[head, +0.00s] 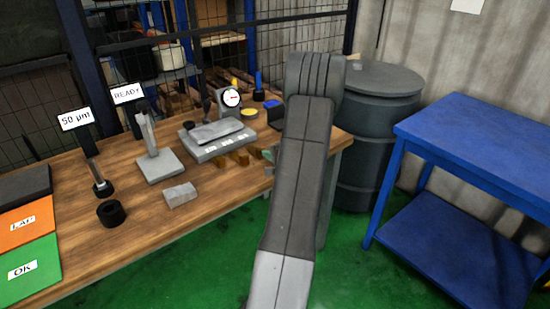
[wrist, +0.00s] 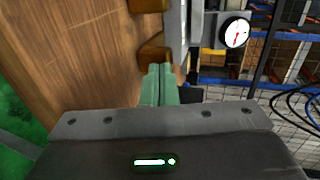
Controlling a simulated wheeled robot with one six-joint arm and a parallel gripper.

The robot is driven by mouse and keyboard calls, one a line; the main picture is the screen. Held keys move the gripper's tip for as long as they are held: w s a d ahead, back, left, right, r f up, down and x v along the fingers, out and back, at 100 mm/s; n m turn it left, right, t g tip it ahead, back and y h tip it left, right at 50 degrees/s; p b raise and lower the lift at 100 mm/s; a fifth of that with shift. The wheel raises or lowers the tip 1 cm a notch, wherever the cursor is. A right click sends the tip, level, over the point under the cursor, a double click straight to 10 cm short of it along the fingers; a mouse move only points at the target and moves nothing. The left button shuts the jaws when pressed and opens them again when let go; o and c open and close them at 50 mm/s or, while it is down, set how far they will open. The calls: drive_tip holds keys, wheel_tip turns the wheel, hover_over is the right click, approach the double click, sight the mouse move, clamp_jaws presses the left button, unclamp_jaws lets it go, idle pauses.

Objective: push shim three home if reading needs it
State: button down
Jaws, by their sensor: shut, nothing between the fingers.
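The grey fixture block (head: 219,147) sits on the wooden bench with small labels on its front, too small to read. Several brass-coloured shims stick out of its front edge, one of them near the right end (head: 242,158). My gripper (head: 268,155) is partly hidden behind my arm, near that end. In the wrist view its green fingers (wrist: 160,72) are together and empty, with tips right at a brass shim (wrist: 155,52); I cannot tell whether they touch. Another shim (wrist: 148,4) lies farther up. The dial gauge (head: 232,98) also shows in the wrist view (wrist: 235,33); its reading is not legible.
Signs read "50 µm" (head: 76,119) and "READY" (head: 127,93). A grey stand (head: 158,165), grey block (head: 180,195), black ring (head: 111,213) and LAP and OK mats (head: 30,268) are on the bench. A drum (head: 365,130) and blue table (head: 480,140) stand right.

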sight(260, 149)
drive_tip(key=shift+w+a, duration=0.15)
drive_tip(key=shift+w+a+f+b, duration=0.25)
drive_tip(key=shift+w+b, duration=0.15)
drive_tip(key=shift+b, duration=0.35)
drive_tip(key=w+a+b, duration=0.1)
drive_tip(key=w+b, duration=0.1)
drive_tip(key=b, duration=0.1)
drive_tip(key=shift+w+a, duration=0.1)
drive_tip(key=shift+a, duration=0.25)
drive_tip(key=shift+w+a+r+b, duration=0.1)
drive_tip(key=shift+w+a+b, duration=0.25)
drive_tip(key=shift+w, duration=0.1)
drive_tip(key=shift+r, duration=0.2)
